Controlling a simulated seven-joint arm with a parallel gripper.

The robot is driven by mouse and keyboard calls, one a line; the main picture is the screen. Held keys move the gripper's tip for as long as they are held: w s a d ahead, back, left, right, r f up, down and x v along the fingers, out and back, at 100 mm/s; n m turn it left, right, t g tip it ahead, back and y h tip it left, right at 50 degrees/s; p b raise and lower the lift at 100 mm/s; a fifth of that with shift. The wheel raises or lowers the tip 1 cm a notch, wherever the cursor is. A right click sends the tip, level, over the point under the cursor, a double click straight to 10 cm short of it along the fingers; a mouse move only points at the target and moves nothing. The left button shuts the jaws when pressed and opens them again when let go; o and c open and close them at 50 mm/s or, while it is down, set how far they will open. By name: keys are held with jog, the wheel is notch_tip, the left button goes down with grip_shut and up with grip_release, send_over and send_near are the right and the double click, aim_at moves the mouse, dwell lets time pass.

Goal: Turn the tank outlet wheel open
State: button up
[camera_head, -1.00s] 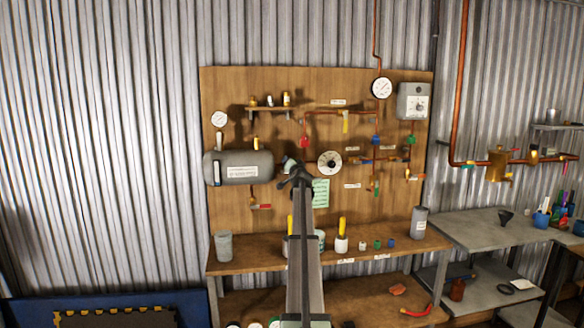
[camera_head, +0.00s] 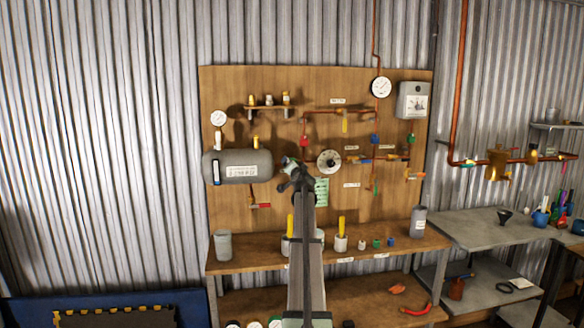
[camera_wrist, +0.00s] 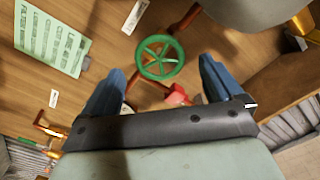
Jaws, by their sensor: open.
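The green five-spoked wheel (camera_wrist: 160,57) sits on a copper pipe beside the grey tank (camera_head: 246,167). In the wrist view the tank's end (camera_wrist: 250,8) shows at the upper right. My gripper (camera_wrist: 162,66) is open, with one blue finger on each side of the wheel in the picture. The fingers look clear of the rim, but the depth between them and the wheel is hard to judge. In the head view my gripper (camera_head: 290,178) is just right of the tank's end and partly hides the wheel area.
A red part (camera_wrist: 177,97) lies just below the wheel in the wrist view. A green sheet (camera_head: 321,191) and a round dial (camera_head: 329,161) are on the wooden board right of my gripper. A bench (camera_head: 380,255) with bottles and cups stands below.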

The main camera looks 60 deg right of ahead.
jog(key=v, duration=0.8)
jog(key=shift+s+a, duration=0.2)
jog(key=shift+s, duration=0.05)
jog(key=w+d+m, duration=0.4)
jog(key=m, duration=0.2)
jog(key=w+d+m, duration=0.4)
jog(key=m, duration=0.2)
jog(key=w+d+m, duration=0.4)
jog(key=m, duration=0.2)
jog(key=shift+w, duration=0.1)
dwell(0.6)
